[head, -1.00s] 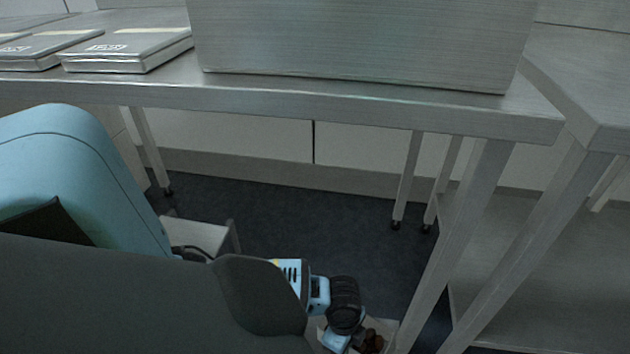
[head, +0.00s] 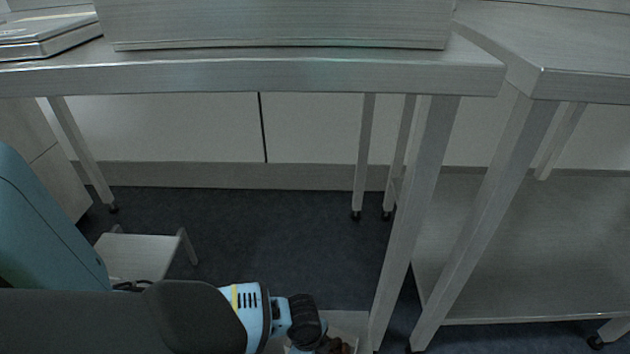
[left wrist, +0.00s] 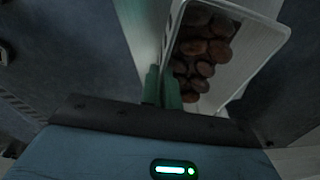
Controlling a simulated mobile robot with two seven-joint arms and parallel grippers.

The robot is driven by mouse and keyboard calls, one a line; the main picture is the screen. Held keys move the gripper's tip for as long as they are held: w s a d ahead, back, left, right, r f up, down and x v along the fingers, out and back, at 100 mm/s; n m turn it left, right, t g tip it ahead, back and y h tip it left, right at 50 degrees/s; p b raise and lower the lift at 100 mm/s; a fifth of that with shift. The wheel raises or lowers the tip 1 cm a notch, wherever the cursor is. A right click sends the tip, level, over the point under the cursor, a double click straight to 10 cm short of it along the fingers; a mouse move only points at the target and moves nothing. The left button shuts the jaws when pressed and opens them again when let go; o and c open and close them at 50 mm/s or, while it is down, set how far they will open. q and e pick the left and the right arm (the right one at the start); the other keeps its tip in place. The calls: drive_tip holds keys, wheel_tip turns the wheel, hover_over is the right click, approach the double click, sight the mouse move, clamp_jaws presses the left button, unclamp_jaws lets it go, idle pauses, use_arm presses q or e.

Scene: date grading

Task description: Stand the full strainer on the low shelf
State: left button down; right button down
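The strainer (left wrist: 245,52) is a pale, open container with several brown dates (left wrist: 200,50) in it. It fills the upper middle of the left wrist view. My left gripper (left wrist: 162,88) has its two green fingers closed on the strainer's near-left wall. In the head view the strainer (head: 350,322) shows only partly at the bottom edge, low beside a table leg, with my left wrist in front of it. The low shelf (head: 540,250) is the metal lower board under the right-hand table; its visible part is empty. My right gripper is in neither view.
A steel table (head: 250,75) with a large metal box (head: 280,22) crosses the head view. Its leg (head: 415,220) and the right table's leg (head: 480,215) stand between the strainer and the shelf. A small pale stool (head: 140,257) stands lower left. Dark floor between is clear.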

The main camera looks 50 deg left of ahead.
use_arm(q)
drive_tip(key=shift+f, duration=0.6)
drive_tip(key=shift+w+r, duration=0.1)
drive_tip(key=shift+f, duration=0.2)
drive_tip(key=c, duration=1.6)
unclamp_jaws()
drive_tip(key=shift+c, duration=0.2)
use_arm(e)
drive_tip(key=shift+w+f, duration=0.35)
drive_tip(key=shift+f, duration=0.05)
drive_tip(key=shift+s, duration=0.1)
